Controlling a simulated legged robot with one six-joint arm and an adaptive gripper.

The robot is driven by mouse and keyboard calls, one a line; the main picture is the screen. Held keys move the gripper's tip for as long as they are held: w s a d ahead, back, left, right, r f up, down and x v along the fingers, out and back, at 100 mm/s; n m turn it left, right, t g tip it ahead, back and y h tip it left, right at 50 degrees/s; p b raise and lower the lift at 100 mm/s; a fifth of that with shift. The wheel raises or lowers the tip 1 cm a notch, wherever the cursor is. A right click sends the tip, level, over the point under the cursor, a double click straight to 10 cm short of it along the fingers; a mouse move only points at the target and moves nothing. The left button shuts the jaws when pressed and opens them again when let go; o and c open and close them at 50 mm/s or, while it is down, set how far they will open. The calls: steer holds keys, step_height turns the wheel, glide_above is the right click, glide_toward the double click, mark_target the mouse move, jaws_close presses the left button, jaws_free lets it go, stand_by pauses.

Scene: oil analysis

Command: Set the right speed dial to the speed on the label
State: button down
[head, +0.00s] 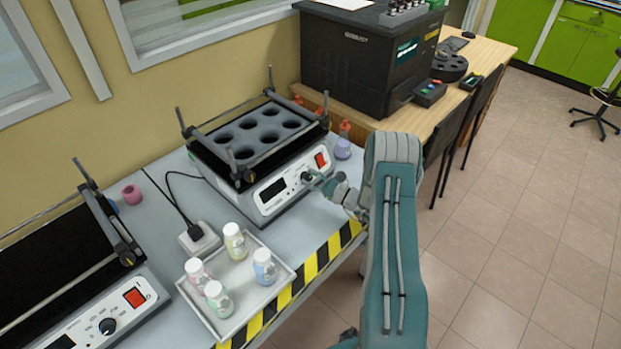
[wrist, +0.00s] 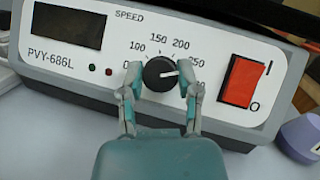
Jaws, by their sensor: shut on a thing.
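The right shaker (head: 290,190) stands at the back of the bench, with its speed dial on the front panel. In the wrist view the black dial (wrist: 158,66) sits below a scale marked 0, 100, 150, 200 and 250. Its white mark points right, near the 250 side. My gripper (wrist: 160,80) is shut on the dial, one finger on each side; in the head view my gripper (head: 316,182) reaches the panel from the right. The panel display (wrist: 68,26) is dark. A label giving a speed is not readable.
A red switch (wrist: 241,80) sits right of the dial. A white tray (head: 276,285) with several capped bottles stands in front of the shaker. A second shaker (head: 75,270) is at left.

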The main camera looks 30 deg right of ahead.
steer(key=m+t+h, duration=0.1)
steer(key=m, duration=0.1)
steer(key=m+h, duration=0.2)
steer(key=m, duration=0.1)
steer(key=m+t+h, duration=0.1)
steer(key=m, duration=0.1)
steer(key=shift+s+a+f+m+t+h, duration=0.1)
steer(key=shift+s+f+m+t+h, duration=0.05)
steer(key=shift+f+m+t+h, duration=0.2)
steer(key=shift+r+m+h, duration=0.1)
steer(key=shift+m+h, duration=0.15)
steer(key=shift+m, duration=0.1)
steer(key=shift+c, duration=2.1)
jaws_free()
steer(key=shift+o, duration=0.5)
steer(key=shift+r, duration=0.1)
steer(key=v, duration=1.2)
